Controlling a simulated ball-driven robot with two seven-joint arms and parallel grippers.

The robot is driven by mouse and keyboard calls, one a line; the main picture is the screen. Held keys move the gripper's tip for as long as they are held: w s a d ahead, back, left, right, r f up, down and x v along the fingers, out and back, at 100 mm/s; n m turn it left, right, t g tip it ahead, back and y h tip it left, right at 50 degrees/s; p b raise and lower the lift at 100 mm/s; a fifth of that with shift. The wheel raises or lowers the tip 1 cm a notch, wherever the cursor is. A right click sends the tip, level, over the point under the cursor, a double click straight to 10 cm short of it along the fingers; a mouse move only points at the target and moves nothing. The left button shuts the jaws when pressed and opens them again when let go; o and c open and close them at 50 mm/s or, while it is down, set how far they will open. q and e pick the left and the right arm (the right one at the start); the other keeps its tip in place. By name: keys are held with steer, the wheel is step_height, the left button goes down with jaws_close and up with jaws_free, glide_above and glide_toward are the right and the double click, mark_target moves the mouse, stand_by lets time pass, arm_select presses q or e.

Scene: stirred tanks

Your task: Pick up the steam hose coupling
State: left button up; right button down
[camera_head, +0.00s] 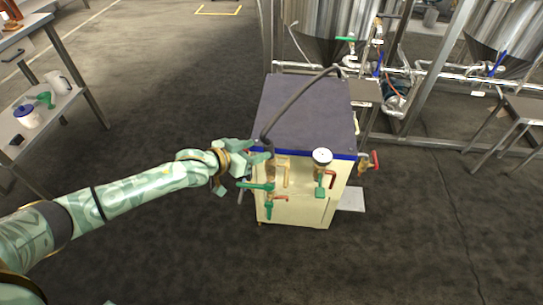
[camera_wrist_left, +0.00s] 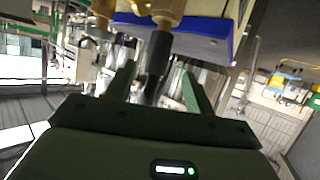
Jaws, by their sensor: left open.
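The steam hose (camera_head: 292,98) is dark and arches over the top of a cream cabinet (camera_head: 300,200) with a blue edge. Its lower end, the hose coupling (camera_head: 268,146), is at the cabinet's front left corner, small and partly hidden by my gripper. My left gripper (camera_head: 259,155) is right beside it. In the left wrist view my two green fingers (camera_wrist_left: 157,76) are apart. A dark cylinder, apparently the coupling or hose end (camera_wrist_left: 158,52), stands between them, with brass fittings (camera_wrist_left: 166,12) above it. I cannot tell whether the fingers touch it. My right gripper is out of view.
A pressure gauge (camera_head: 322,156) and green and red valve handles stick out from the cabinet front. Steel tanks (camera_head: 330,22) and pipework stand behind. A shelf table (camera_head: 38,112) with jugs is at the left. The floor at the front right is clear.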

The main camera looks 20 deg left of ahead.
mark_target(264, 147)
arm_select(q)
steer(key=b+x, duration=0.3)
steer(key=x, duration=0.2)
steer(key=shift+w+d+f+b, duration=0.15)
steer(key=shift+d+b, duration=0.1)
steer(key=shift+b, duration=0.1)
steer(key=shift+w+d, duration=0.1)
steer(key=shift+w, duration=0.1)
steer(key=shift+r, duration=0.35)
steer(key=c, duration=1.2)
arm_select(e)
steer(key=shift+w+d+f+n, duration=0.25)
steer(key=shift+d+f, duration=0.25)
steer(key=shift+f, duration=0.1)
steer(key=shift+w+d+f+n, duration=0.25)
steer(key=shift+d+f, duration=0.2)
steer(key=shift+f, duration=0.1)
